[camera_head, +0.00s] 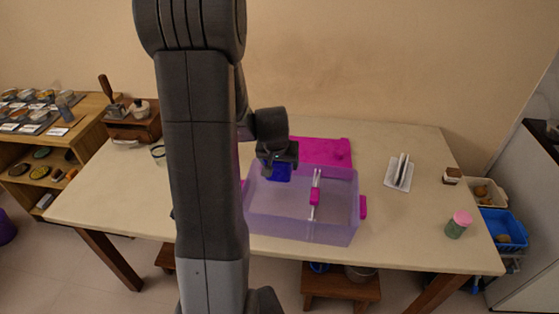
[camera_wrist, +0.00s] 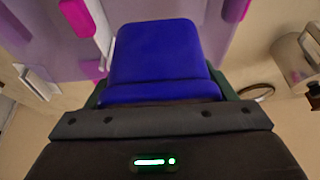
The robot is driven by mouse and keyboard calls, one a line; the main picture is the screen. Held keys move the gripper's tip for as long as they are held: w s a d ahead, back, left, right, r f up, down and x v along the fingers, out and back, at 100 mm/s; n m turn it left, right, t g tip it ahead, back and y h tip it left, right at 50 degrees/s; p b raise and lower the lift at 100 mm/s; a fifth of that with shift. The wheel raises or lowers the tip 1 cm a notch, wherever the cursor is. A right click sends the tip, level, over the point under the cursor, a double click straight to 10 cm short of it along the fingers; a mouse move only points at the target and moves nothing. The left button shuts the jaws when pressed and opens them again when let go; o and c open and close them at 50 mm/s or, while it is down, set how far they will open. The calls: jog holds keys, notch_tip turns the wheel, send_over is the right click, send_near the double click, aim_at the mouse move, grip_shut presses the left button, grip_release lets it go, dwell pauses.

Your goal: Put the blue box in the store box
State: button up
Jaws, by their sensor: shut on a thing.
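My gripper (camera_head: 282,163) is shut on the blue box (camera_head: 281,172). The blue box (camera_wrist: 155,58) fills the middle of the wrist view, held between the fingers. In the head view it shows at the back left of the store box (camera_head: 300,226), a translucent purple bin with magenta handles on the table. I cannot tell whether the blue box is above the opening or below the rim. A magenta lid (camera_head: 322,150) lies behind the store box. My arm hides part of the store box's left side.
The table (camera_head: 415,225) has clear room right of the store box. A white holder (camera_head: 399,174) and a green jar with a pink lid (camera_head: 458,225) stand on the right. A wooden case (camera_head: 132,127) is at the back left.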

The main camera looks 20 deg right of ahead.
jog(key=shift+f, duration=0.1)
notch_tip(320, 180, down, 16)
jog(key=b, duration=1.5)
jog(key=shift+b, duration=0.3)
jog(key=shift+b, duration=0.45)
dwell(0.7)
jog(key=o, duration=1)
jog(key=shift+o, duration=0.2)
dwell(0.6)
jog(key=p+v, duration=0.4)
jog(key=v, duration=0.4)
dwell(1.3)
jog(key=shift+a, duration=0.1)
